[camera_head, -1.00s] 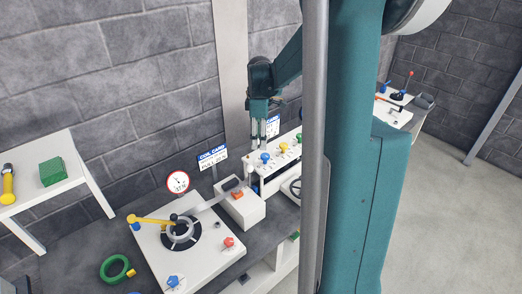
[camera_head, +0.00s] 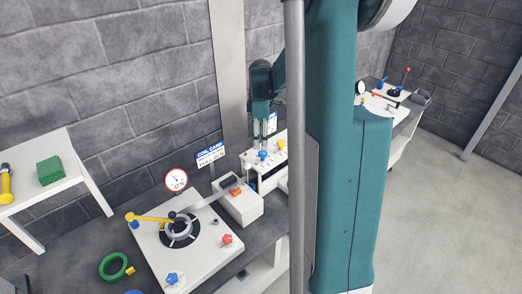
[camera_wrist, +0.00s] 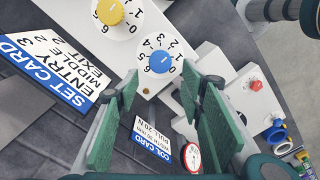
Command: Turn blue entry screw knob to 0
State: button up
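The blue knob (camera_wrist: 160,62) sits on a white round dial with printed numbers, on the white rack panel; its exact pointer setting is too small to read surely. It also shows in the head view (camera_head: 263,155), just below my gripper (camera_head: 264,136). In the wrist view, my gripper (camera_wrist: 160,88) is open, with its green-padded fingers spread to either side below the blue knob. No contact with the knob shows, and nothing is between the fingers. The set card (camera_wrist: 60,65) lists entry, middle and exit, its numbers partly legible.
A yellow knob (camera_wrist: 108,12) on its own dial is close beside the blue one. A coil card (camera_head: 210,155) and a round gauge (camera_head: 176,180) stand nearby. A white box with an orange button (camera_head: 235,191) is in front of the panel. My column hides the panel's right part.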

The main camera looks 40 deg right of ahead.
aim_at(261, 152)
jog(key=shift+f, duration=3)
jog(key=c, duration=0.9)
